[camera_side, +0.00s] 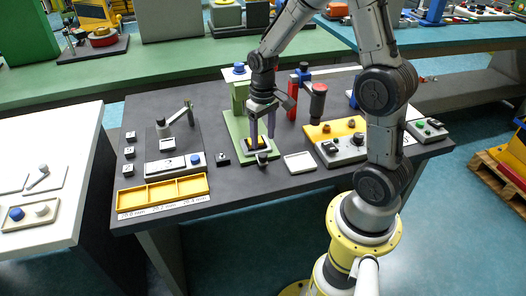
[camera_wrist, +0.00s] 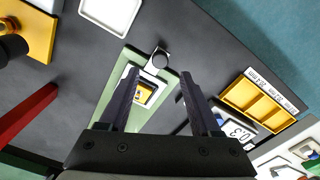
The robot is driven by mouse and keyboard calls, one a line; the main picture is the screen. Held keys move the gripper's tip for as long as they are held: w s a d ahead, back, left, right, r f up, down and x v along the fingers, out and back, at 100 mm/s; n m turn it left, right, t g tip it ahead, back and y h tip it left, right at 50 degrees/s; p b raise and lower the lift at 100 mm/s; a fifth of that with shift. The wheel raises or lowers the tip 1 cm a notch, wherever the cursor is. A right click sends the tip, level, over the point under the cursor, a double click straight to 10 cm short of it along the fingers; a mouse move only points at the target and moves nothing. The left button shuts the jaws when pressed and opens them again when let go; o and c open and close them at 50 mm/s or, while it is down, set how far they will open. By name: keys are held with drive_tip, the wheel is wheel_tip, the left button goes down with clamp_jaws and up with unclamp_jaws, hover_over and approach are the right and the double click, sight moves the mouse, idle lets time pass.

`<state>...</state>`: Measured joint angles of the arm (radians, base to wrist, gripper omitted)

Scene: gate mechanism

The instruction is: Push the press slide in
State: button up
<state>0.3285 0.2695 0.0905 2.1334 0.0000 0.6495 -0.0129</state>
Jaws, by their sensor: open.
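The press stands on a green base plate (camera_side: 232,128), with a green column and a blue knob (camera_side: 239,68) on top. Its slide (camera_side: 258,146) lies at the front of the base, with a yellow and dark piece on it. In the wrist view the slide (camera_wrist: 147,94) shows pale around that piece, and a ring-like handle (camera_wrist: 160,57) sticks out at its front end. My gripper (camera_side: 262,142) is open and points down over the slide. In the wrist view my gripper (camera_wrist: 158,73) has its fingers on either side of the slide, near the handle. I cannot tell whether they touch it.
A white tray (camera_side: 299,163) lies just right of the slide. A yellow compartment tray (camera_side: 163,194) and a gauge stand (camera_side: 175,164) are to the left. A red post (camera_side: 293,103) and a grey control box (camera_side: 342,151) stand to the right. Dark tabletop in front of the slide is clear.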

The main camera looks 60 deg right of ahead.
sight(263, 155)
wheel_tip(263, 155, down, 6)
drive_tip(key=shift+f, duration=0.15)
idle(0.3)
clamp_jaws()
idle(1.3)
